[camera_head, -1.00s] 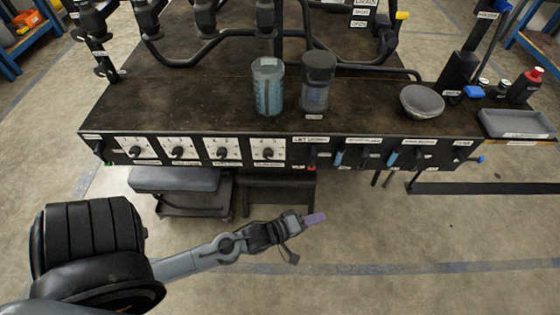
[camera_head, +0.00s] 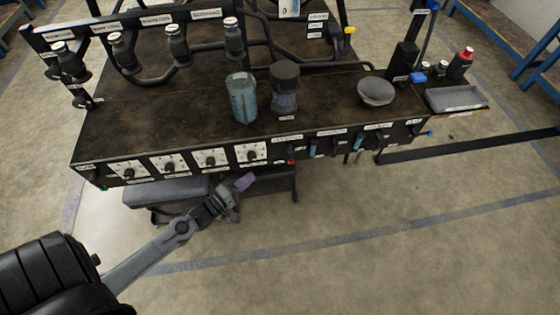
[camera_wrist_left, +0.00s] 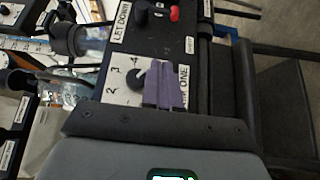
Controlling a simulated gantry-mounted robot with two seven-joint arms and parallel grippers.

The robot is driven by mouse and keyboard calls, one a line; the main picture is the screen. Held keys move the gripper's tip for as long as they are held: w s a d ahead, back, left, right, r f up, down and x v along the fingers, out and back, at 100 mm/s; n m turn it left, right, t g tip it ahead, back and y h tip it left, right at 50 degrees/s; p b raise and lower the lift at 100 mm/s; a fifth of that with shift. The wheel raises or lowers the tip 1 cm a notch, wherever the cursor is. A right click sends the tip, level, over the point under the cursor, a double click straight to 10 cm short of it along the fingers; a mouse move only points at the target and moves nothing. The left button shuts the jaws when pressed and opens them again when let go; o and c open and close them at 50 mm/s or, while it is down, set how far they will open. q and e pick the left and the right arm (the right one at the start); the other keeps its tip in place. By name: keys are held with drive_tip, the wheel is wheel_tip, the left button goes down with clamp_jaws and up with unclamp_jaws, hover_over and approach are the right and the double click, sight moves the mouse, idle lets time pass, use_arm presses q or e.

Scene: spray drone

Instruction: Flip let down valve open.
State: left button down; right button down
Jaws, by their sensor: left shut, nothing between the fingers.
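The let down label (camera_wrist_left: 120,20) shows at the top of the left wrist view, beside a black knob (camera_wrist_left: 141,14) on the dark front panel. In the head view the let down section (camera_head: 288,139) is right of the white dials. My left gripper (camera_head: 245,181) has purple fingers, shut and empty, just below the rightmost white dial (camera_head: 251,154). In the left wrist view the shut fingers (camera_wrist_left: 165,92) overlap part of that numbered dial plate (camera_wrist_left: 118,78). I cannot tell whether they touch the panel. My right gripper is not in view.
A clear blue-tinted cup (camera_head: 242,98), a dark-lidded jar (camera_head: 285,88) and a grey bowl (camera_head: 376,91) stand on the bench top (camera_head: 190,120). A grey tray (camera_head: 456,98) is at the right. Dark stools are under the front edge. Open floor lies in front.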

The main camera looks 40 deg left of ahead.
sight(291, 154)
use_arm(q)
drive_tip(key=w+d+b, duration=0.4)
drive_tip(key=w+b, duration=0.3)
drive_tip(key=w, duration=0.5)
drive_tip(key=shift+w, duration=0.35)
